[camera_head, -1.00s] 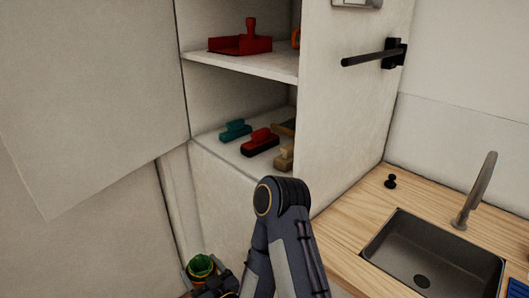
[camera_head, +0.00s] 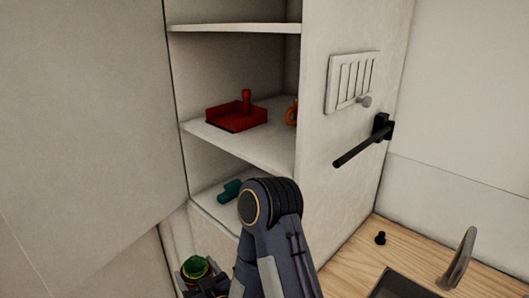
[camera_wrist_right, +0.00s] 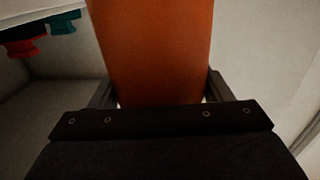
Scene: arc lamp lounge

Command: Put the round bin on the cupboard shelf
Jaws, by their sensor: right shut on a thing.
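The round bin (camera_head: 196,268) shows at the bottom left of the head view, with green at its top. The right wrist view shows an orange surface (camera_wrist_right: 155,50) between the fingers, apparently the bin's side. My right gripper (camera_head: 207,287) is shut on it, partly hidden by the bin and my arm. The open cupboard has an upper shelf (camera_head: 235,28) that looks empty where visible, a middle shelf (camera_head: 260,148) and a lower shelf (camera_head: 205,200). The bin is outside the cupboard, below and left of the lower shelf in the picture. My left gripper is not in view.
A red tray-like thing (camera_head: 236,115) and an orange thing (camera_head: 291,112) occupy the middle shelf. A teal brush-like thing (camera_head: 229,191) is on the lower shelf; my arm hides the rest. A black handle (camera_head: 360,142) sticks out from the right panel. A sink (camera_head: 400,285) is at right.

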